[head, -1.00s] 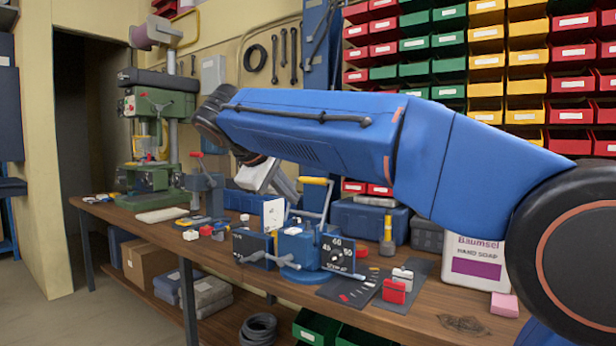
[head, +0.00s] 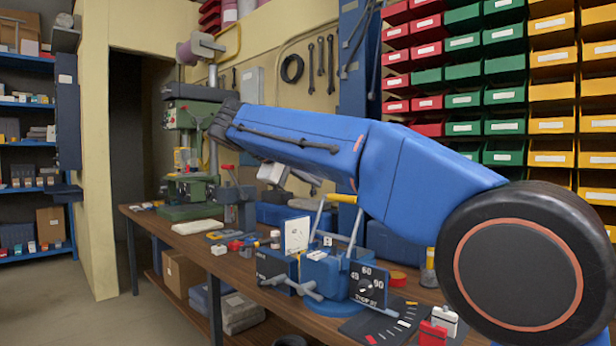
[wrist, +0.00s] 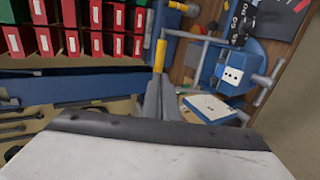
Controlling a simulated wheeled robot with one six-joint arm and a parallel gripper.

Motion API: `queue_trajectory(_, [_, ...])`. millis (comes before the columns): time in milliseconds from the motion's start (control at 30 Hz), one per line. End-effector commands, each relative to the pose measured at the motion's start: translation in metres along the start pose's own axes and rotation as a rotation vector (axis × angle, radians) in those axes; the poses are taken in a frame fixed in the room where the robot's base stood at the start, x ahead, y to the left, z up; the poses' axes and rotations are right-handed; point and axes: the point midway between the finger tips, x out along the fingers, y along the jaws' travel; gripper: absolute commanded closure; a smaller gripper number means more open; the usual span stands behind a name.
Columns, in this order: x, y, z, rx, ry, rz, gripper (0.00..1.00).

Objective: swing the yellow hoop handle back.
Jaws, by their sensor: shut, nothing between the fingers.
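The yellow hoop handle (head: 343,198) stands raised on grey legs above a blue socket box (head: 325,272) with a dial face on the bench. My blue arm passes close to its grip in the head view. In the wrist view the yellow grip (wrist: 160,56) lies just beyond the tips of my gripper (wrist: 160,82). The grey fingers are together with nothing between them. I cannot tell whether the tips touch the grip. The blue box (wrist: 238,70) lies to the right of the fingers there. In the head view my gripper is mostly hidden by my arm.
Grey levers stick out at the box's front. Red and white blocks (head: 433,333) lie on a dark mat at right. A green drill press (head: 190,150) stands behind left. Colored bins fill the wall.

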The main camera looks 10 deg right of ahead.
Motion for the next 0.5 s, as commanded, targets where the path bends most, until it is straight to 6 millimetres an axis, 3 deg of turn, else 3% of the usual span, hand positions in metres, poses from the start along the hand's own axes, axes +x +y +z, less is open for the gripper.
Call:
queue_trajectory(300, [0.057, 0.000, 0.001, 0.000, -0.002, 0.000, 1.00])
queue_trajectory(500, [0.082, 0.000, 0.001, 0.000, -0.001, 0.000, 1.00])
